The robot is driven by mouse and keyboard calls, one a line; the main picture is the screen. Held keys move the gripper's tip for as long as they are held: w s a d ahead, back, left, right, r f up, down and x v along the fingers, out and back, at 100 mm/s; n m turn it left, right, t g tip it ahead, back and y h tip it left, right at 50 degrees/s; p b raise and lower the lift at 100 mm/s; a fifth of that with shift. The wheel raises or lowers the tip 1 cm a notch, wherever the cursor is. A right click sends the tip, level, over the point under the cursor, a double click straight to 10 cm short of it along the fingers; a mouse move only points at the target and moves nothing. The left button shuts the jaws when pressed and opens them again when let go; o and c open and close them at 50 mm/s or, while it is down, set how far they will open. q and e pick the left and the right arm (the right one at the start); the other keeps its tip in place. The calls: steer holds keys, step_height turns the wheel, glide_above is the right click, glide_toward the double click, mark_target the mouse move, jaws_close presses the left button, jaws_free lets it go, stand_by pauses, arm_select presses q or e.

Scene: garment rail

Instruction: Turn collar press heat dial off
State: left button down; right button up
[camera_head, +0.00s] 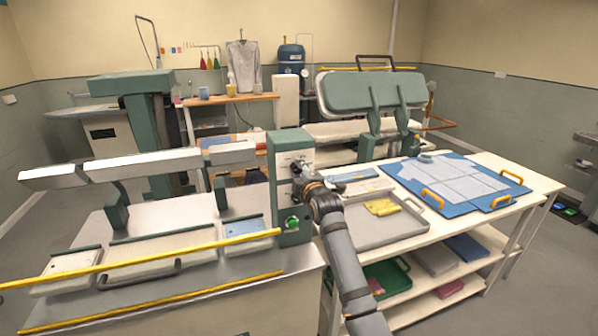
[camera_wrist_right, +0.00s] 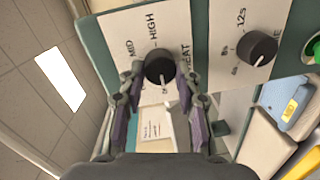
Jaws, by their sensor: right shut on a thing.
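The collar press control box (camera_head: 282,152) is a green upright housing at the right end of the press. In the right wrist view, its black heat dial (camera_wrist_right: 159,66) is on a white panel with HIGH, MID and HEAT lettering. My right gripper (camera_wrist_right: 161,82) is shut on this dial, with one finger on each side. A pale mark shows on the dial, but its setting is hard to read. In the head view, my right gripper (camera_head: 303,186) is at the front of the box and hides part of the dials. My left gripper is out of view.
A second black dial (camera_wrist_right: 256,48), marked in seconds, is right of the heat dial. A green button (camera_head: 292,224) is lower on the box. A grey tray (camera_head: 385,232) and blue board (camera_head: 455,190) lie on the table to the right. A yellow bar (camera_head: 150,258) crosses the press front.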

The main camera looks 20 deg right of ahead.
stand_by(0.5)
steer(key=o, duration=1.2)
steer(key=shift+c, duration=0.2)
steer(key=s, duration=1.2)
steer(key=shift+r, duration=0.35)
